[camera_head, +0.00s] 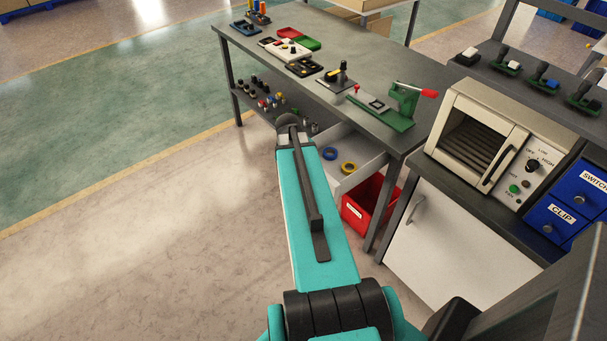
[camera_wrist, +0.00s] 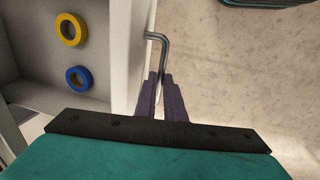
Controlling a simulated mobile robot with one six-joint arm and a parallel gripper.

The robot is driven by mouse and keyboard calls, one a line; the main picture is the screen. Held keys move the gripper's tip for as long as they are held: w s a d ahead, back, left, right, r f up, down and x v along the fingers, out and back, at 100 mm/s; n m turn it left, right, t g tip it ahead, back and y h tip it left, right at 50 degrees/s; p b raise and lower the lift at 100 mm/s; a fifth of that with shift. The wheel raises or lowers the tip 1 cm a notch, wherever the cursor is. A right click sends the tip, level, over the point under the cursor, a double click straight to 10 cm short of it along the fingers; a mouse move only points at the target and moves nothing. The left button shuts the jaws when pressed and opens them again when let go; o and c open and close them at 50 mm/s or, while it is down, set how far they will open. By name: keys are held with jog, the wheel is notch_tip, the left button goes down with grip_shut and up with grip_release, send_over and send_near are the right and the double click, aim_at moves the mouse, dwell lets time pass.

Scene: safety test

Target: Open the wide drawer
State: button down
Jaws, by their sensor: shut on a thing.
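The wide drawer (camera_head: 362,176) is white and stands pulled out under the grey workbench in the head view. Its inside shows, with a blue tape roll (camera_head: 329,153) and a yellow tape roll (camera_head: 348,168) in it. In the wrist view the drawer's front panel (camera_wrist: 124,60) runs beside a grey bar handle (camera_wrist: 165,46). My gripper (camera_wrist: 161,80) is shut on this handle, with both dark fingers along its lower part. The yellow roll (camera_wrist: 71,29) and blue roll (camera_wrist: 79,78) lie left of the panel. In the head view my arm hides the fingers and handle.
A red bin (camera_head: 370,207) stands under the bench, right of the drawer. A white cabinet door (camera_head: 440,240) and a toaster oven (camera_head: 480,145) are further right. A lower shelf (camera_head: 258,88) holds several small parts. The floor (camera_head: 150,230) left of my arm is clear.

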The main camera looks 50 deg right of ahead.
jog(key=shift+w+a, duration=0.1)
jog(key=shift+a, duration=0.05)
jog(key=c, duration=2.1)
grip_release()
jog(key=shift+r, duration=0.15)
jog(key=shift+w+a+r+b, duration=0.1)
jog(key=shift+a+r+b, duration=0.3)
jog(key=shift+r, duration=1.8)
jog(key=shift+a+r+b, duration=0.35)
jog(key=shift+a+r, duration=0.05)
jog(key=shift+r, duration=1.85)
jog(key=shift+w+a+r+b, duration=0.1)
jog(key=shift+a+r+b, duration=0.3)
jog(key=shift+r, duration=1.8)
jog(key=shift+a, duration=0.1)
